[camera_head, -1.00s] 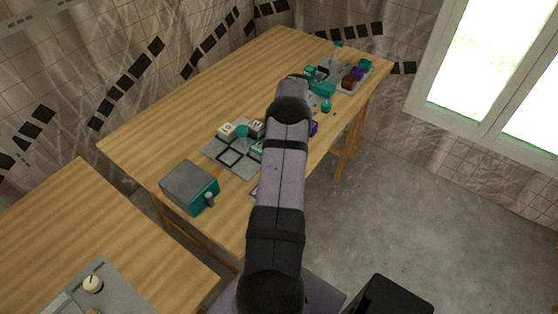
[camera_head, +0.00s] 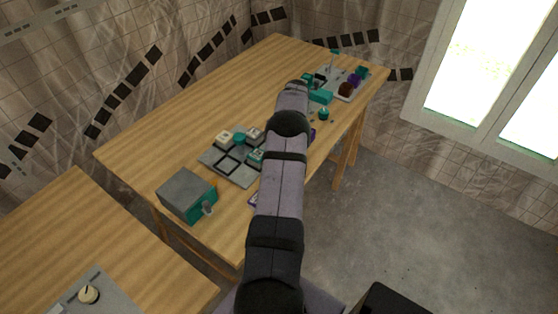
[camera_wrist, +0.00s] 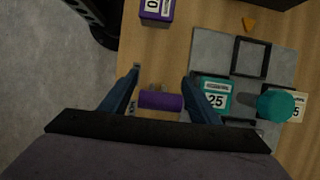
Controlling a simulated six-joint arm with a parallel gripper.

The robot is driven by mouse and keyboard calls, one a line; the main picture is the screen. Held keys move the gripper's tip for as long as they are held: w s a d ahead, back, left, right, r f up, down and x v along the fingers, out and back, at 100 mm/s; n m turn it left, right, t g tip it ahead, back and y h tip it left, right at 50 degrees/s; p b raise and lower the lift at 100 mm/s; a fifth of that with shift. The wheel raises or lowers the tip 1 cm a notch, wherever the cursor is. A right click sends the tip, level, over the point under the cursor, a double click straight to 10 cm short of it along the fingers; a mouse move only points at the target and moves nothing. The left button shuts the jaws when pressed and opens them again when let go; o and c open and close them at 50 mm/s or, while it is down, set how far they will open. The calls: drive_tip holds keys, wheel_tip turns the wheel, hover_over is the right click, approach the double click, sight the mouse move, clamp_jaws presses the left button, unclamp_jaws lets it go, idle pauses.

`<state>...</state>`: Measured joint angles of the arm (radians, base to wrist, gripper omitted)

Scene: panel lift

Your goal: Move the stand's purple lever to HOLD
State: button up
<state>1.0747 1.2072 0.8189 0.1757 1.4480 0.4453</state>
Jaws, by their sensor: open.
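A purple cylinder (camera_wrist: 160,100), which looks like the lever's grip, lies crosswise between the fingers of my gripper (camera_wrist: 161,77) in the wrist view. My gripper is open, with one finger to each side of the cylinder; I cannot tell whether either touches it. A small light plate shows by the left finger, its marks too small to read. The HOLD mark cannot be made out. The rest of the stand is hidden under my gripper. In the head view my arm covers the gripper and the lever.
A grey tray (camera_wrist: 210,45) right of my gripper holds a teal 25 block (camera_wrist: 217,92). A teal knob (camera_wrist: 275,104) stands close by. A purple block (camera_wrist: 157,12) lies ahead. A grey-and-teal box (camera_head: 187,193) stands at the table's near left. The wooden table (camera_head: 170,115) is clear along its back.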

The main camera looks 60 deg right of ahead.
drive_tip(key=b+v, duration=0.1)
drive_tip(key=v, duration=0.4)
drive_tip(key=shift+f+b, duration=0.1)
drive_tip(key=shift+b, duration=0.3)
drive_tip(key=shift+v, duration=1.15)
drive_tip(key=shift+c, duration=0.7)
